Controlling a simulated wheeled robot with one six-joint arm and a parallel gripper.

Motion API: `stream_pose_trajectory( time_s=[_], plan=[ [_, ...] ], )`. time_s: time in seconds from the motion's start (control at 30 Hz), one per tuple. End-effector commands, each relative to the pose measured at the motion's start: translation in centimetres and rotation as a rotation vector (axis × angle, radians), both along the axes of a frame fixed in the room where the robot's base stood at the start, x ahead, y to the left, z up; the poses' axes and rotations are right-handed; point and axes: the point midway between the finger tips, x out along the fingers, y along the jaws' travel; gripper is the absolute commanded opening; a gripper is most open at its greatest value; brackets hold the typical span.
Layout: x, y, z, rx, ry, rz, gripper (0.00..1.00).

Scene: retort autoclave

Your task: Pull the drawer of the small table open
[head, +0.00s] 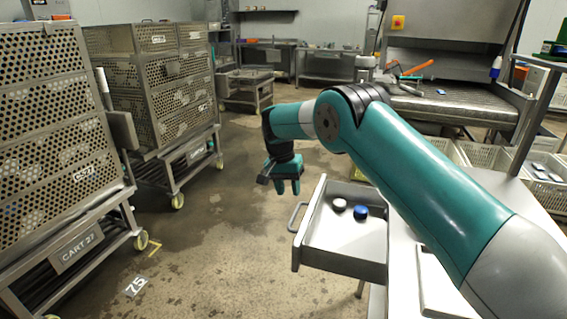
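The small table (400,232) stands at the right, partly hidden behind my arm. Its drawer (345,262) is pulled out toward the left, and its inside shows. A white round item (339,204) and a blue round item (361,212) lie in it. The drawer's bar handle (297,216) is on its left front face. My gripper (287,189) points down above and a little left of the handle in the picture, and looks apart from it. Its fingers show small and dark, so I cannot tell how far apart they are.
Perforated metal carts (45,140) stand along the left. A conveyor machine (460,103) stands at the back right, with pale crates (480,158) in front of it. Wet floor (215,230) lies clear between the carts and the drawer.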

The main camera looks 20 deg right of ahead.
Motion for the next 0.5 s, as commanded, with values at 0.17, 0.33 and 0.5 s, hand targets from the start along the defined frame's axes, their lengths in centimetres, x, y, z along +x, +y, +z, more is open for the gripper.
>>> stream_pose_trajectory(
  time_s=[0.17,0.33,0.5],
  plan=[
    [0.6,0.8,5.0,0.000,-0.004,0.001,0.38],
    [0.8,1.2,8.1,0.000,0.000,0.000,0.38],
    [1.0,1.4,9.1,0.001,0.001,0.001,0.38]
  ],
)
